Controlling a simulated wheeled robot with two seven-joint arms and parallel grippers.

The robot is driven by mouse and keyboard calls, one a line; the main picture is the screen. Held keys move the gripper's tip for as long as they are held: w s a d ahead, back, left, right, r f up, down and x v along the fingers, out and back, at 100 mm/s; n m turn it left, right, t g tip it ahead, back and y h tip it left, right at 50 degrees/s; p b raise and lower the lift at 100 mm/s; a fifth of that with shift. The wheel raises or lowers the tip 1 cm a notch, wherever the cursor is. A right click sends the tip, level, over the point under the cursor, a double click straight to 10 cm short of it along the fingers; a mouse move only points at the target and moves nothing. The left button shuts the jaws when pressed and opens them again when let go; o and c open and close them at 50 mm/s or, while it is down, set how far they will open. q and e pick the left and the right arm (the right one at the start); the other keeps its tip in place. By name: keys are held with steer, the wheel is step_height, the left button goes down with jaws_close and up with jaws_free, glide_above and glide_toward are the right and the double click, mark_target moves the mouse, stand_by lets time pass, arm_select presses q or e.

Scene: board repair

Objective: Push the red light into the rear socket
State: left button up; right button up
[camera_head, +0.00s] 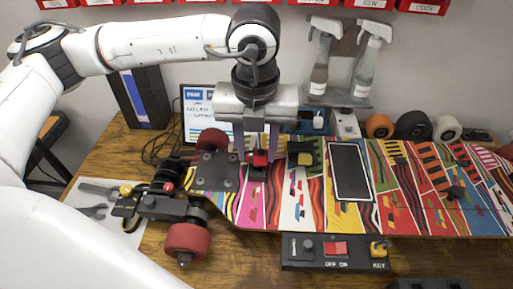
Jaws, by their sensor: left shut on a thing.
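My left gripper (257,146) points straight down over the colourful board (395,212). It is shut on the red light (259,159), which sits low between the fingertips at the board's surface. The fingers hide part of the light, and I cannot tell how deep it sits or see the rear socket clearly. A black block with a yellow part (301,157) is beside the gripper on the right. My right gripper is not in view.
A black switch box (335,252) with a red switch and yellow key lies in front of the board. A red wheel (187,240) is at the left. Behind stand a screen (206,118), spray bottles (368,62) and loose wheels (413,126). Bare wooden table shows at front left.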

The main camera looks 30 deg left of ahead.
arm_select(q)
steer(key=shift+b, duration=0.35)
stand_by(0.9)
steer(key=shift+f+b, duration=0.5)
steer(key=shift+b, duration=0.5)
stand_by(0.9)
steer(key=shift+f+b, duration=0.5)
steer(key=shift+b, duration=0.05)
stand_by(0.6)
steer(key=o, duration=1.4)
steer(key=shift+o, duration=0.2)
steer(key=shift+r, duration=0.2)
steer(key=shift+r+p, duration=0.65)
steer(key=shift+r, duration=0.75)
steer(key=shift+r, duration=0.1)
